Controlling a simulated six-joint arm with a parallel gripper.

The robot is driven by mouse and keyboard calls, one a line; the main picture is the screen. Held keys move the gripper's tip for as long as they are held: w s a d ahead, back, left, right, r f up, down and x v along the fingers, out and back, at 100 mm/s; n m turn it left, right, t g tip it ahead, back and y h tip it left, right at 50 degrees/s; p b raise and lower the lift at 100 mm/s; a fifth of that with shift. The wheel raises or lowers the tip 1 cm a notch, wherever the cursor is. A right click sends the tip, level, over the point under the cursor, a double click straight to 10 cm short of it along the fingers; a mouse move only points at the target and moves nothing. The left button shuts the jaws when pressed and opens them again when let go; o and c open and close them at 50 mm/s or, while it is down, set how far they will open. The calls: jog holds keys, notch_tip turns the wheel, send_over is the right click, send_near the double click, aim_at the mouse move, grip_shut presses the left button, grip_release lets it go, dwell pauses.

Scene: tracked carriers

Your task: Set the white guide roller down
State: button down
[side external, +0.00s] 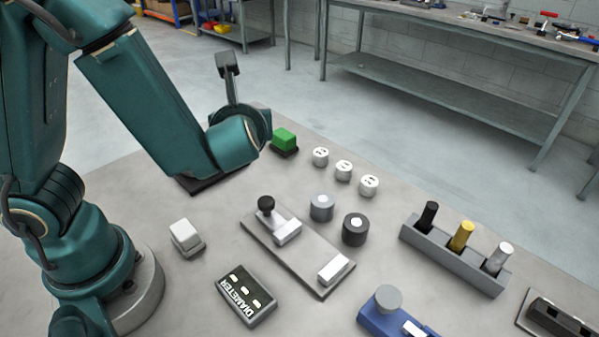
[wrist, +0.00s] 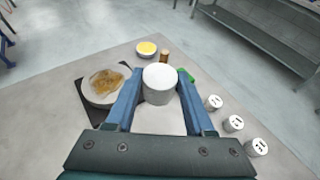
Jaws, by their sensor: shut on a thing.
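The white guide roller (wrist: 160,93) is an upright white cylinder in the middle of the wrist view. My gripper (wrist: 159,76) has its two blue fingers shut on it, one on each side. The roller's lower end is hard to make out, so I cannot tell whether it touches the table. In the side view my arm hides both the gripper and the roller.
A dish with amber contents (wrist: 104,84) sits on a dark mat left of the roller, a yellow-filled dish (wrist: 147,48) beyond. Three white dotted cylinders (side external: 343,170) stand right, near a green block (side external: 284,138). A grey plate (side external: 290,255) and slotted rack (side external: 450,255) stand nearer.

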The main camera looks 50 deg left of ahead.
jog(key=s+d+r, duration=0.2)
jog(key=d+r, duration=0.2)
jog(key=r, duration=0.1)
jog(key=shift+g, duration=0.4)
jog(key=a+f, duration=0.3)
jog(key=w+a+f, duration=0.1)
jog(key=a+f, duration=0.2)
jog(key=shift+w+a+f, duration=0.15)
jog(key=shift+w+f, duration=0.05)
jog(key=shift+s+a+f+n, duration=0.1)
jog(key=shift+a+n, duration=0.3)
jog(key=w+d+f, duration=0.1)
jog(key=d+f, duration=0.1)
jog(key=d, duration=0.1)
jog(key=w+d+f, duration=0.2)
jog(key=d, duration=0.2)
jog(key=w+d+f, duration=0.1)
jog(key=d+f, duration=0.2)
jog(key=shift+w+d, duration=0.3)
jog(key=shift+d, duration=0.05)
jog(key=shift+f, duration=1.8)
